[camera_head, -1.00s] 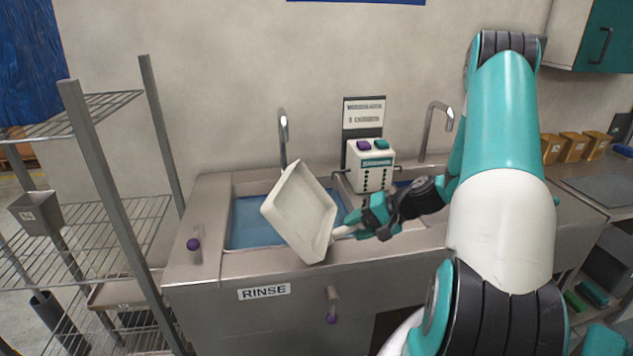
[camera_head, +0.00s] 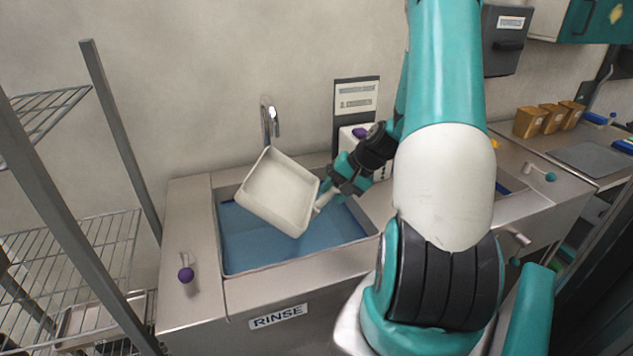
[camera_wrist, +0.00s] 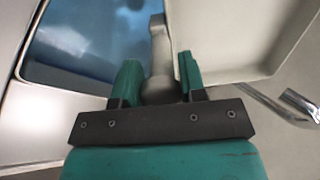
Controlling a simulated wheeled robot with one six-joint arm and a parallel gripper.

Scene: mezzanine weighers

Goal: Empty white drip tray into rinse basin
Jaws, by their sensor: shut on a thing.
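The white drip tray (camera_head: 279,192) is held tilted above the rinse basin (camera_head: 240,262), its open side facing my head camera. Its inside looks empty. My gripper (camera_head: 335,186) is shut on the tray's handle (camera_head: 323,199) at the tray's right side. In the wrist view the handle (camera_wrist: 158,50) runs between the gripper's teal fingers (camera_wrist: 160,82), with part of the tray (camera_wrist: 215,40) at the upper right. The basin, blue inside, also shows in the wrist view (camera_wrist: 75,45) at the upper left.
A faucet (camera_head: 269,122) rises behind the basin, close to the tray. A white dispenser (camera_head: 352,138) is partly hidden behind my arm. A wire shelf rack (camera_head: 120,190) stands at the left. A purple-knobbed lever (camera_head: 186,274) is on the counter left of the basin.

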